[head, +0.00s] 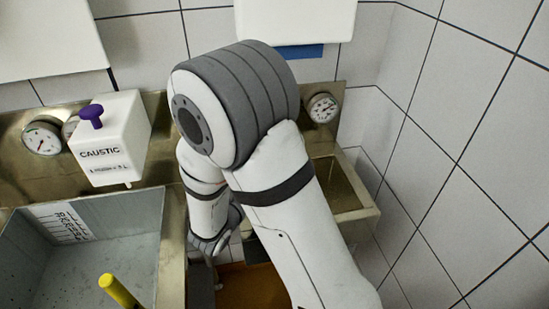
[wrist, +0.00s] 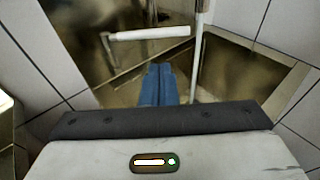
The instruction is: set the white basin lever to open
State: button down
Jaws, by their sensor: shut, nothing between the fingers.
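A white lever (wrist: 150,33) shows near the top of the wrist view as a bar lying roughly level, with a dark metal end at its left. My gripper (wrist: 158,70) has its two blue fingers together with nothing between them, just below the lever in the picture and apart from it. A metal basin (wrist: 268,68) lies to the right and beneath. In the head view the basin (head: 362,214) shows at the right behind my arm. My arm hides the lever and the fingertips there.
A pale vertical pipe (wrist: 198,50) stands close to the right of the fingers. At left are a grey sink (head: 115,235) with a yellow rod (head: 120,291), a white CAUSTIC box (head: 113,140) and a gauge (head: 42,138). Another gauge (head: 322,107) and tiled walls are behind.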

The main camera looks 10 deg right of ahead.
jog(key=p+x, duration=0.3)
jog(key=x, duration=1.1)
jog(key=shift+d, duration=0.2)
jog(key=shift+d, duration=0.1)
jog(key=w+d+b, duration=0.1)
jog(key=d+b, duration=0.1)
jog(key=b, duration=0.1)
jog(key=shift+w, duration=0.35)
